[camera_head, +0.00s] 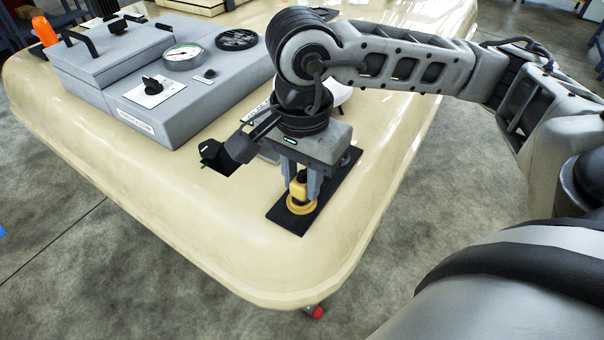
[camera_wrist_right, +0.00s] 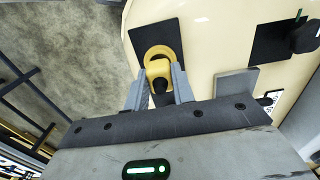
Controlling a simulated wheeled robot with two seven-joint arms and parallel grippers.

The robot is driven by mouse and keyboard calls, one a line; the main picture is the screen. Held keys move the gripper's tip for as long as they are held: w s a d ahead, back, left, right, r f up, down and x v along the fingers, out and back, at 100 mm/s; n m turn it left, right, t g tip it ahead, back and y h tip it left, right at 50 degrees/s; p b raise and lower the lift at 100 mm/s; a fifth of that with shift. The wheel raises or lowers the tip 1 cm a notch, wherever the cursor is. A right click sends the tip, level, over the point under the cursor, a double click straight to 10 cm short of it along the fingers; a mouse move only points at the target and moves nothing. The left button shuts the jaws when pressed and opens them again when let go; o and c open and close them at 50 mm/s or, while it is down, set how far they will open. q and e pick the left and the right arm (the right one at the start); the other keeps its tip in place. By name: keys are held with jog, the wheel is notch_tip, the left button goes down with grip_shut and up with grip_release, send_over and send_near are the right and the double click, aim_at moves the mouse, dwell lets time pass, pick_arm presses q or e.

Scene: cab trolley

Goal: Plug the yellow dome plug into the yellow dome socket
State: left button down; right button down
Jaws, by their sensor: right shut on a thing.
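My right gripper (camera_head: 300,192) points down over a black plate (camera_head: 284,220) near the trolley's front corner. It is shut on the yellow dome plug (camera_head: 299,181), which also shows between the fingers in the right wrist view (camera_wrist_right: 158,69). Directly below the plug is the yellow dome socket (camera_head: 302,208), a yellow ring on the plate; its far rim shows in the right wrist view (camera_wrist_right: 157,49). The plug looks upright and in line with the ring. I cannot tell how deep it sits, as fingers and plug hide the contact. My left gripper is not in view.
A grey control box (camera_head: 160,90) with a gauge, knob and vent stands at the back left. A black connector on a dark patch (camera_head: 214,158) lies left of my gripper. The cream trolley top (camera_head: 150,190) is clear at the front left.

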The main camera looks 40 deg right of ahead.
jog(key=shift+a+b, duration=0.1)
jog(key=shift+b, duration=0.2)
dwell(0.5)
jog(key=shift+b, duration=0.8)
dwell(0.6)
jog(key=shift+f, duration=0.15)
dwell(0.4)
jog(key=shift+f+b, duration=0.6)
jog(key=shift+b, duration=0.2)
